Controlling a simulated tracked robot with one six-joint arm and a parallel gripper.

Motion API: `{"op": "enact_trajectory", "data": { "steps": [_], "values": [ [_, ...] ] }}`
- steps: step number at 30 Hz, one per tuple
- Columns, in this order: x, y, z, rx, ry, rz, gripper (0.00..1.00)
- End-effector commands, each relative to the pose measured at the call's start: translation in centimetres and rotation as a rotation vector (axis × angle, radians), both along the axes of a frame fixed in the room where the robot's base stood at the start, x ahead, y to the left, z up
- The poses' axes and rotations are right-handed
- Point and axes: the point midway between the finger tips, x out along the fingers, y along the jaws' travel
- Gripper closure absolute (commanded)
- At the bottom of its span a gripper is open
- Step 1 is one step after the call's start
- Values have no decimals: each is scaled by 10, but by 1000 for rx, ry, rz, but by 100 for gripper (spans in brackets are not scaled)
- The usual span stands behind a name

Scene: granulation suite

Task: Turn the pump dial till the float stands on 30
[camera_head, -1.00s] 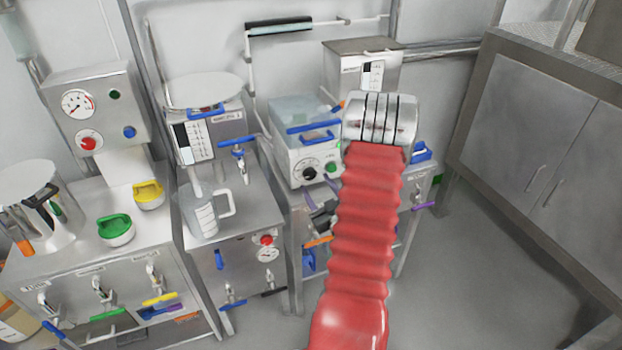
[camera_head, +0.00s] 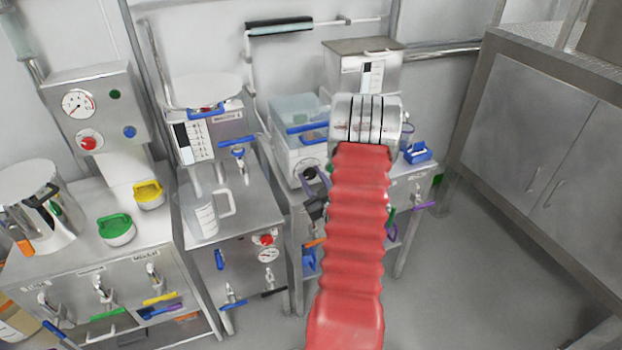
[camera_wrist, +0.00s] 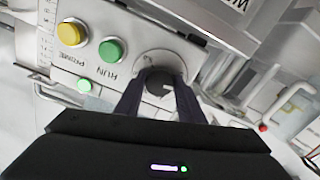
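The pump's pale front panel shows in the wrist view, with a grey round dial (camera_wrist: 158,66) bearing a dark knob (camera_wrist: 159,83). My gripper (camera_wrist: 158,79) is at the dial, its two dark fingers spread on either side of the knob; a gap shows and I cannot tell if they touch it.
Yellow (camera_wrist: 71,33) and green (camera_wrist: 110,50) buttons, marked PRIME and RUN, sit beside the dial. A lit green lamp (camera_wrist: 84,85) is below them. A measuring jug (camera_head: 206,214) stands on the bench to the left. Floor at right is clear.

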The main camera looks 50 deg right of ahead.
Motion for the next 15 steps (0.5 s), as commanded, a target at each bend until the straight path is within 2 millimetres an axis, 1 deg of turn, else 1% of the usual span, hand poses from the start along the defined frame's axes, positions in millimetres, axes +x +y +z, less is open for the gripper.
{"op": "enact_trajectory", "data": {
  "steps": [1,9,10,15],
  "values": [
    [0,0,0,0,0,1,70],
    [0,1,0,0,1,3,88],
    [1,6,0,1,0,4,88],
    [1,3,-1,9,-3,6,88]
  ]
}}
